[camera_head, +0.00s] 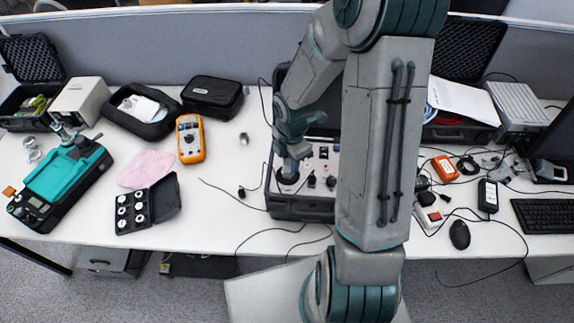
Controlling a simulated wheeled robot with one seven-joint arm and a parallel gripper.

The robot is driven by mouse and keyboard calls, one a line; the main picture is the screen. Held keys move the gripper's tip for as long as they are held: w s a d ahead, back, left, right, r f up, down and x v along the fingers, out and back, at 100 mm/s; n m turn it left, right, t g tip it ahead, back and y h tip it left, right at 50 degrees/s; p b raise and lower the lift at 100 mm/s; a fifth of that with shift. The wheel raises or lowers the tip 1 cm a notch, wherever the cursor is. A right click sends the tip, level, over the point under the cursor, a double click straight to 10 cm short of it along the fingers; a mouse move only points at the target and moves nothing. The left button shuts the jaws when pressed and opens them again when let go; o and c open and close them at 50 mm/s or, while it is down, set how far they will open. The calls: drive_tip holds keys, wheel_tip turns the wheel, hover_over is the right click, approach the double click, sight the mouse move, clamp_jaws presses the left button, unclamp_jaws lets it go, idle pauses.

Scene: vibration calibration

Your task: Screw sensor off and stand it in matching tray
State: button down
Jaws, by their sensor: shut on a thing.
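My gripper (291,165) points down over the left part of the calibrator panel (322,163), which sits in an open black case (300,207) at mid-table. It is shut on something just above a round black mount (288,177). The fingers hide most of the held piece, likely the sensor, and I cannot tell whether it still touches the mount. A small black tray (135,205) with several round white-and-dark places lies open at the left.
An orange multimeter (190,139), a pink cloth (146,167) and a teal device (68,176) lie at the left. Thin black cables (225,194) run left of the case. A mouse (459,235) and keyboard (541,215) are at the right.

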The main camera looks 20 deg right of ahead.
drive_tip(key=shift+w+n+p, duration=0.15)
drive_tip(key=shift+n+p, duration=0.5)
drive_tip(key=shift+n, duration=0.35)
drive_tip(key=shift+w+n+p, duration=0.15)
drive_tip(key=shift+n+p, duration=0.45)
drive_tip(key=shift+n, duration=0.4)
drive_tip(key=c, duration=1.3)
unclamp_jaws()
drive_tip(key=shift+o, duration=1.2)
drive_tip(key=shift+w+f, duration=0.1)
drive_tip(key=shift+w, duration=0.05)
drive_tip(key=shift+o, duration=0.8)
drive_tip(key=shift+s+m, duration=0.2)
drive_tip(key=shift+m, duration=0.1)
drive_tip(key=shift+s+d+m+b, duration=0.15)
drive_tip(key=shift+m+b, duration=0.4)
drive_tip(key=shift+m, duration=1.15)
drive_tip(key=shift+m, duration=0.3)
